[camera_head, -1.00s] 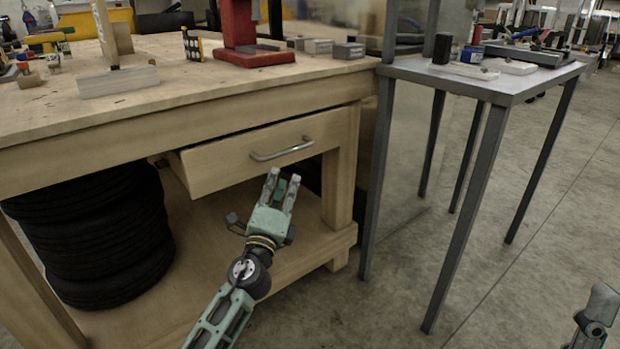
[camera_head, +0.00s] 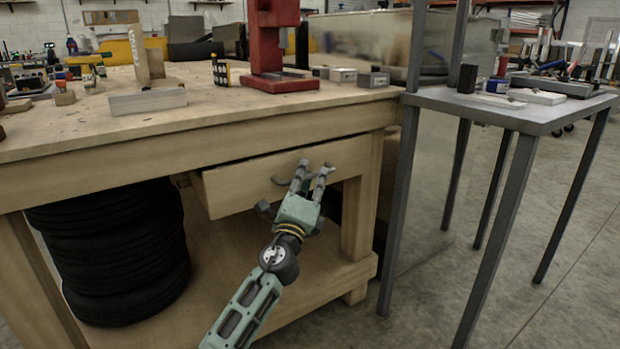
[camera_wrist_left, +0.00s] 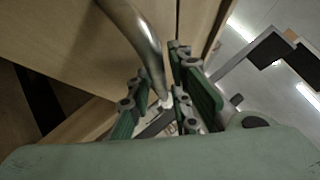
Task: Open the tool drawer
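The wooden tool drawer (camera_head: 235,187) hangs under the workbench top, its front standing slightly out from the bench frame. Its curved metal handle (camera_head: 278,181) is partly hidden behind my left gripper (camera_head: 312,169). The gripper's fingers are spread at the handle. In the left wrist view the handle (camera_wrist_left: 137,35) runs down between the two green-padded fingers of the gripper (camera_wrist_left: 161,65). The fingers are apart, and I cannot tell whether either touches the bar. The right gripper is out of view.
The wooden workbench (camera_head: 220,109) carries a red press (camera_head: 272,50) and small blocks. Stacked black tires (camera_head: 115,245) stand underneath at left. A grey metal table (camera_head: 520,112) stands close at the right, its legs near the bench. Concrete floor (camera_head: 430,300) is open in front.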

